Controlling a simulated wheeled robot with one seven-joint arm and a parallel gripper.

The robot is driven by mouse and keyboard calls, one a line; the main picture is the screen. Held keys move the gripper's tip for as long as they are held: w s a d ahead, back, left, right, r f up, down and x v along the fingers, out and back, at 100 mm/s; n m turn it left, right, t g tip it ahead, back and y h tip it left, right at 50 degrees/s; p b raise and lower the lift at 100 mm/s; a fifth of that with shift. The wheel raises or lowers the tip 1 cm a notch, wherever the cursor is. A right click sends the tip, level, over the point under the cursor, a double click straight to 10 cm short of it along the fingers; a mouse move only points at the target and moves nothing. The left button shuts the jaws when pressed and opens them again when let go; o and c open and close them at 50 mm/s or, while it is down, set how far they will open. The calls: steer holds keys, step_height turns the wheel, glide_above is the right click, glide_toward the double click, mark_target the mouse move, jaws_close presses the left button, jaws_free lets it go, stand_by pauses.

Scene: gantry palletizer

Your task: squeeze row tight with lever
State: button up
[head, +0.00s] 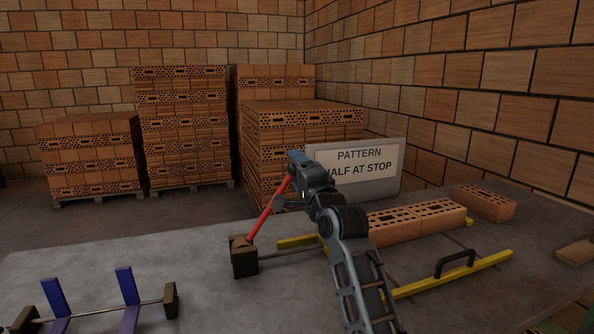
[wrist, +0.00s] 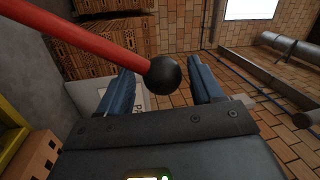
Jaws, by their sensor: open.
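The red lever (head: 268,212) rises tilted from a dark pivot block (head: 243,258) on the table. Its black ball knob (wrist: 164,75) shows in the wrist view, where the red rod (wrist: 88,35) comes in from the upper left. My gripper (wrist: 160,82) is open, with its two blue fingers on either side of the knob. In the head view my gripper (head: 296,160) is at the lever's top end and hides the knob. A row of perforated bricks (head: 418,220) lies between yellow rails (head: 455,275). Whether the fingers touch the knob I cannot tell.
A sign (head: 357,168) reading "PATTERN HALF AT STOP" stands behind the row. A loose brick (head: 485,203) lies at the back right. A rod with blue uprights (head: 127,287) is at the front left. Brick stacks (head: 185,125) stand on pallets behind the table.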

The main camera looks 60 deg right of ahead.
steer(key=v, duration=0.7)
steer(key=shift+s, duration=0.15)
steer(key=shift+a, duration=0.15)
steer(key=s+a+f+n+y+p, duration=0.1)
steer(key=s+a+f+n+y, duration=0.1)
steer(key=a+f+n, duration=0.35)
steer(key=s+a+f+n+t+y+p, duration=0.1)
steer(key=s+a+f+n+y, duration=0.15)
steer(key=a, duration=0.55)
steer(key=s+a+f+n+y+p, duration=0.2)
steer(key=a+f+n+y, duration=0.15)
steer(key=a, duration=0.35)
steer(key=s+a+r+n+y+p, duration=0.1)
steer(key=s+a+n+y, duration=0.1)
steer(key=s+a+n, duration=0.4)
steer(key=s+a+r+n+g+y+p, duration=0.1)
steer(key=s+a+n+y+p, duration=0.1)
steer(key=s+a+n, duration=0.5)
steer(key=s+a+y, duration=0.1)
steer(key=s+a, duration=0.1)
steer(key=s, duration=0.3)
steer(key=shift+a+y, duration=0.3)
